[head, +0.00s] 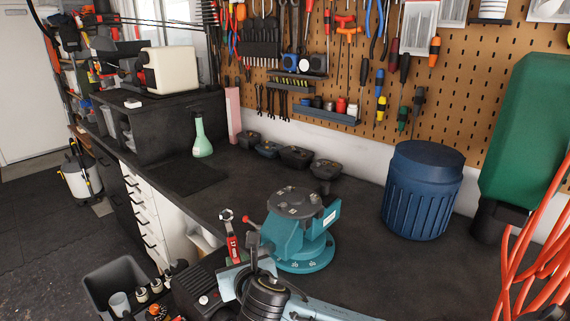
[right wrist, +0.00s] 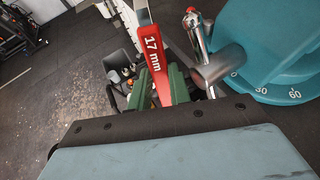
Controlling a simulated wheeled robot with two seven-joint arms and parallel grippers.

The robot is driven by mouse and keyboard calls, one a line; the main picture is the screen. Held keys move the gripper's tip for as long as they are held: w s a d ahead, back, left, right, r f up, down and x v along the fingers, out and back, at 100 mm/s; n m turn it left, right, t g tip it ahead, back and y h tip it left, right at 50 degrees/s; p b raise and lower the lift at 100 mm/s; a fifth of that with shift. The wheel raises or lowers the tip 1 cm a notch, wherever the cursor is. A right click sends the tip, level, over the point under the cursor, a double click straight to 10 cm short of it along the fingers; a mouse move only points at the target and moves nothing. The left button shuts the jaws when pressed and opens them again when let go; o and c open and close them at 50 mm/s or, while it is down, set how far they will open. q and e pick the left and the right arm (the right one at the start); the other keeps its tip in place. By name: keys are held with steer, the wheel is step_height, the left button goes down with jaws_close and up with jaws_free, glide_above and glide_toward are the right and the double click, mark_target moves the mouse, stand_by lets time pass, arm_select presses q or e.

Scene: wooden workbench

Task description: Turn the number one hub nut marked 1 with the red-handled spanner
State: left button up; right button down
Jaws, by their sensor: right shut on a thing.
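The red-handled spanner (head: 234,247) stands roughly upright left of the teal vise (head: 285,240), its silver head (head: 226,215) up. "17 mm" shows on its handle in the right wrist view (right wrist: 153,52). My right gripper (head: 236,262) is shut on the lower handle; its green fingers (right wrist: 158,88) show either side of it. The dark round hub (head: 297,201) lies on top of the vise, with small nuts and pale marks on its face. The marks are too small to read, so I cannot tell which nut is 1. The spanner is apart from the hub. My left gripper is out of view.
The vise handle (right wrist: 196,35) is close beside the spanner. A blue ribbed bin (head: 422,195) stands right of the vise. The bench between vise and bin is clear.

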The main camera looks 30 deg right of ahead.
mark_target(229, 221)
steer(key=w+r+m+g+p, duration=0.1)
steer(key=g, duration=0.1)
steer(key=w+r+m+g+p, duration=0.1)
steer(key=w+g, duration=0.1)
steer(key=w+r+m+g+h+p, duration=0.1)
steer(key=shift+w+d+g+p, duration=0.2)
steer(key=shift+w+g+p, duration=0.15)
steer(key=shift+w+g, duration=0.05)
steer(key=r+m+g+p, duration=0.2)
steer(key=r+g, duration=0.1)
steer(key=w+d+r+m+g+p, duration=0.1)
steer(key=shift+r+y, duration=0.25)
steer(key=shift+y, duration=0.15)
steer(key=s+d+r+m+g+y+p, duration=0.4)
steer(key=s+d+r+m+p, duration=0.25)
steer(key=s+d+r, duration=0.45)
steer(key=shift+w+a+f+b, duration=0.2)
steer(key=shift+w+f, duration=0.45)
steer(key=shift+f, duration=0.25)
steer(key=shift+w+a+f+b, duration=0.15)
steer(key=shift+w+f, duration=0.45)
steer(key=shift+f, duration=0.3)
steer(key=shift+f, duration=0.8)
steer(key=shift+s+d+n, duration=0.2)
steer(key=shift+s+n, duration=0.3)
steer(key=shift+n, duration=0.05)
steer(key=shift+s+d+n, duration=0.15)
steer(key=shift+s+n, duration=0.3)
steer(key=shift+n, duration=0.05)
steer(key=shift+f, duration=0.1)
